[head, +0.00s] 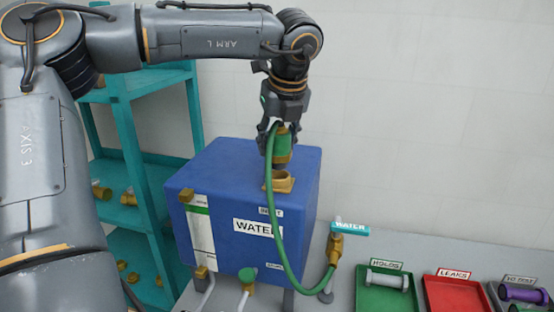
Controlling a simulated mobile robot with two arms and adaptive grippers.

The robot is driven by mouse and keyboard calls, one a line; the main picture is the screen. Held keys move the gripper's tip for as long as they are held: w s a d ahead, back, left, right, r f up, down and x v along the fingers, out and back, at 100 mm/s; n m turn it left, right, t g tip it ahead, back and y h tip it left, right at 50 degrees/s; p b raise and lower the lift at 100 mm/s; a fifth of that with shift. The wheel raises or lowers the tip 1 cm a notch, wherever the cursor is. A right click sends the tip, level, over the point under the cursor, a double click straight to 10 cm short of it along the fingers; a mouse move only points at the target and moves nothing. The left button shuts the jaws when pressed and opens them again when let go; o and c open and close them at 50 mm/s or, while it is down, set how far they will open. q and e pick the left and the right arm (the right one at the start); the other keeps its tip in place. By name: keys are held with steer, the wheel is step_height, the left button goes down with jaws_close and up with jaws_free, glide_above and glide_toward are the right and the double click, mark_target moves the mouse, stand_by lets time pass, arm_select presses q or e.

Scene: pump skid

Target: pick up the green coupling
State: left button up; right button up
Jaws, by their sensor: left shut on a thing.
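The green coupling (283,147) has a green band with brass-coloured parts. My left gripper (272,134) points down and is shut on it. The gripper holds it upright just above the brass inlet fitting (279,181) on top of the blue water tank (236,198). I cannot tell whether the coupling's lower end touches that fitting. A green hose (270,205) runs past the coupling and down the tank's front to a brass valve by the wall. My right gripper is not in view.
A teal shelf (128,165) with brass fittings stands at the left. A teal-handled water valve (349,229) is right of the tank. A green tray (384,290) and a red tray (460,296) lie at the lower right, with a purple part (523,293) beyond. Wall space at upper right is clear.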

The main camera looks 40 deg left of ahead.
mark_target(277, 134)
arm_select(q)
steer(key=s+d+r, duration=0.1)
steer(key=s+d+r+b, duration=0.1)
steer(key=r, duration=0.1)
steer(key=shift+r, duration=0.15)
steer(key=s+d+r+b, duration=0.3)
steer(key=s+d+r, duration=0.2)
steer(key=s+d, duration=0.2)
steer(key=shift+s, duration=0.1)
steer(key=shift+a, duration=0.1)
